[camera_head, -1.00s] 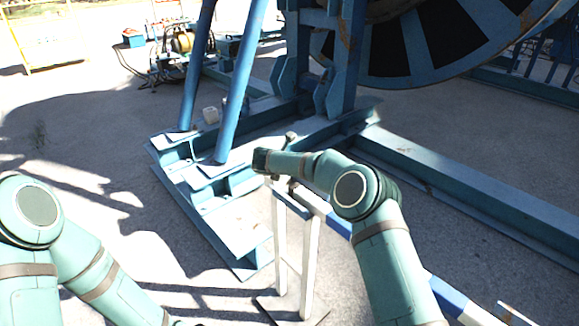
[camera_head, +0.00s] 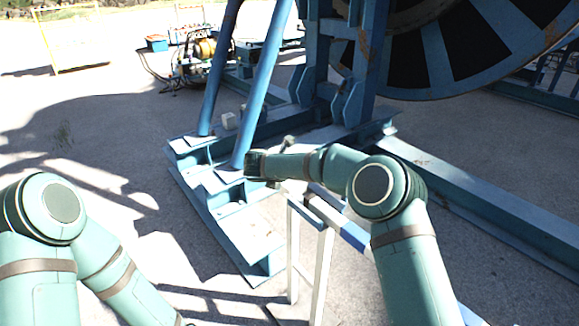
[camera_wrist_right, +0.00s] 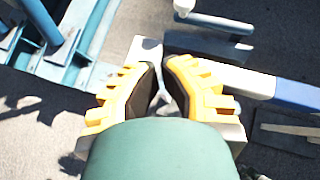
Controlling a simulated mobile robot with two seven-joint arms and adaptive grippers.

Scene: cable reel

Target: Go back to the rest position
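My right arm (camera_head: 409,262) reaches forward in the head view, its forearm bent left above a white trestle. My right gripper shows in the right wrist view (camera_wrist_right: 160,68), with yellow fingers and dark pads standing apart. A small pale forked shape shows in the gap between the pads; I cannot tell whether it is between the fingers or below them. In the head view the right fingers are hidden behind the wrist. My left arm (camera_head: 40,270) is folded at the lower left of the head view; its gripper is out of frame.
A white trestle (camera_head: 322,270) carrying a blue and white bar stands below my right forearm. Behind it are a blue steel frame (camera_head: 465,185) and a large cable reel (camera_head: 440,60). A yellow barrier (camera_head: 72,40) stands far left. Open ground lies at the left.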

